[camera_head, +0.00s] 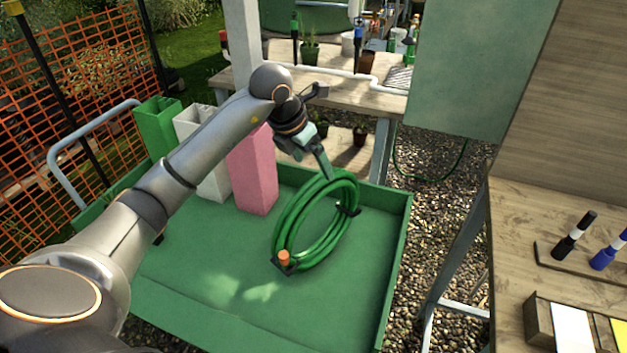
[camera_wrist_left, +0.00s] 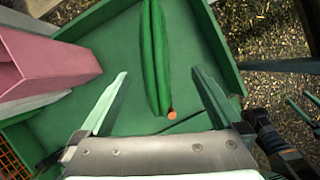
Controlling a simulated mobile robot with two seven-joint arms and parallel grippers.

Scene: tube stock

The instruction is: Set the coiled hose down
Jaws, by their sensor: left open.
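The coiled green hose (camera_head: 290,222) stands on its edge, leaning a little, on the floor of the green cart bed (camera_head: 200,275). It has dark ties and an orange end near its lower left. In the left wrist view the hose (camera_wrist_left: 155,60) is seen nearly edge-on. My left gripper (camera_head: 326,168) is at the top of the coil. In the wrist view its two fingers (camera_wrist_left: 160,75) are spread wide, one on each side of the hose, with gaps between. My right gripper is out of view.
A pink square tube (camera_head: 253,175), a white one (camera_head: 192,125) and a green one (camera_head: 160,122) stand in the bed left of the hose. A wooden bench (camera_head: 520,225) is at the right. The front of the bed is clear.

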